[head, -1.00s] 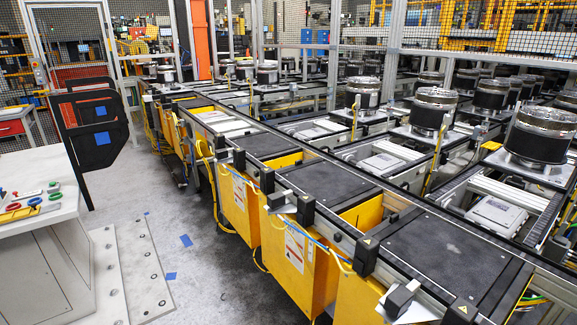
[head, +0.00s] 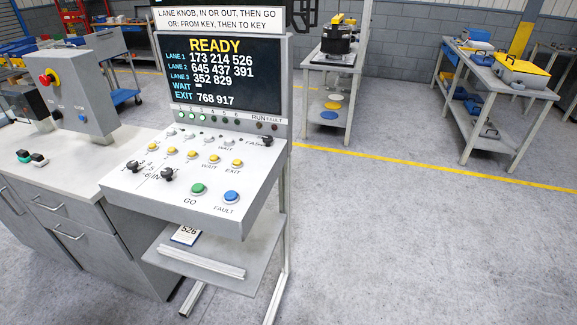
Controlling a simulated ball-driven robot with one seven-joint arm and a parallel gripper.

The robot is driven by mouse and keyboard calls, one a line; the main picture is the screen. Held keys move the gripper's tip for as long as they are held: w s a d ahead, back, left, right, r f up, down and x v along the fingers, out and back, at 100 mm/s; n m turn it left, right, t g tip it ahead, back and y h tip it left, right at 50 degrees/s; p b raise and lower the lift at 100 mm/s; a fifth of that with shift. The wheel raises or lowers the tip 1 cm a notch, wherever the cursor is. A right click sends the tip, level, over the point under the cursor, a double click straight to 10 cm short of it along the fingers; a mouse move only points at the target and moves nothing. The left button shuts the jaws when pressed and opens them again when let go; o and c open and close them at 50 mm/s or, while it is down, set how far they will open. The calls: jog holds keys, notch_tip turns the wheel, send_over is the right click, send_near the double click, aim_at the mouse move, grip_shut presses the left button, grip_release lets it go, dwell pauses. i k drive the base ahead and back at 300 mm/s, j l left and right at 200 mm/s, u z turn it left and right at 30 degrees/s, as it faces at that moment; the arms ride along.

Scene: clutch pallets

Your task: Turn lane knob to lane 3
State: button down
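The lane knob (head: 133,167) appears to be the black knob at the left of the sloped grey control panel (head: 222,197), with small numbers around it. Its pointer is too small to read. A second black knob (head: 167,174) sits just right of it, with IN lettered close by. The screen (head: 222,75) above reads READY and lists lanes 1, 2 and 3, WAIT and EXIT with numbers. My gripper is not in view.
The panel also bears a green GO button (head: 198,189), a blue FAULT button (head: 231,197), several yellow buttons and a third black knob (head: 267,140). A grey cabinet (head: 60,215) adjoins it at left. Open floor (head: 400,240) lies to the right.

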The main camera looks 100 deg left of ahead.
aim_at(132, 165)
jog(key=u, duration=3.05)
